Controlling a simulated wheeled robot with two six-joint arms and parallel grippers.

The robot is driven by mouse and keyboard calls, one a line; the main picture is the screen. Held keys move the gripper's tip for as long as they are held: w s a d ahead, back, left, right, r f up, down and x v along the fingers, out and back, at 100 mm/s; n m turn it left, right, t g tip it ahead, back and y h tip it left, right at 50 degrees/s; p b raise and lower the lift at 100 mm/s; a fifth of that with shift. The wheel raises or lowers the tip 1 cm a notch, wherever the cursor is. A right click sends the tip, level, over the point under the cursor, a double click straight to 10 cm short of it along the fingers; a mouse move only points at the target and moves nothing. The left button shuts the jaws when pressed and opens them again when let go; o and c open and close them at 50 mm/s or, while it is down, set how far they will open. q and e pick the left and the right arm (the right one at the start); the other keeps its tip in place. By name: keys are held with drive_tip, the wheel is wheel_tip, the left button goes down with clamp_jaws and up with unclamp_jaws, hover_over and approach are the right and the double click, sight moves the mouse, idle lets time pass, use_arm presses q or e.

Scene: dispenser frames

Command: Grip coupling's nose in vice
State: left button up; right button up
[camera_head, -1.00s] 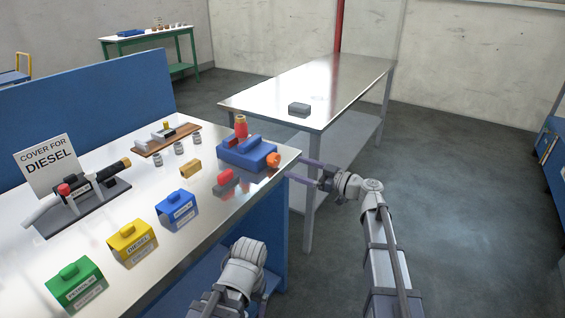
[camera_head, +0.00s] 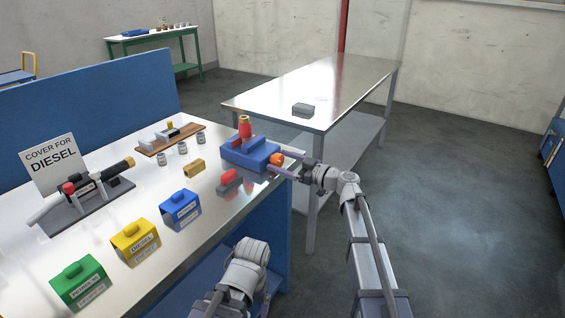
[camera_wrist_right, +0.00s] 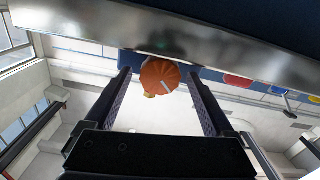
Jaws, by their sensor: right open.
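A blue vice (camera_head: 240,155) sits at the right edge of the workbench. An orange knob (camera_head: 276,159) is on its right end. A red piece with a brass-coloured top (camera_head: 245,128), seemingly the coupling, stands upright at the vice's far side; whether the jaws touch its nose is hidden. My right gripper (camera_head: 286,163) is open, with its fingers at the knob from the right. In the right wrist view the knob (camera_wrist_right: 158,76) shows between the open fingertips (camera_wrist_right: 160,84), with gaps at both sides. My left gripper is not seen.
Near the vice lie a red and grey block (camera_head: 229,182) and a brass-coloured block (camera_head: 194,168). Blue (camera_head: 180,208), yellow (camera_head: 135,242) and green (camera_head: 79,284) covers stand along the front. A steel table (camera_head: 345,85) with a grey block (camera_head: 303,110) stands behind.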

drive_tip(key=c, duration=1.4)
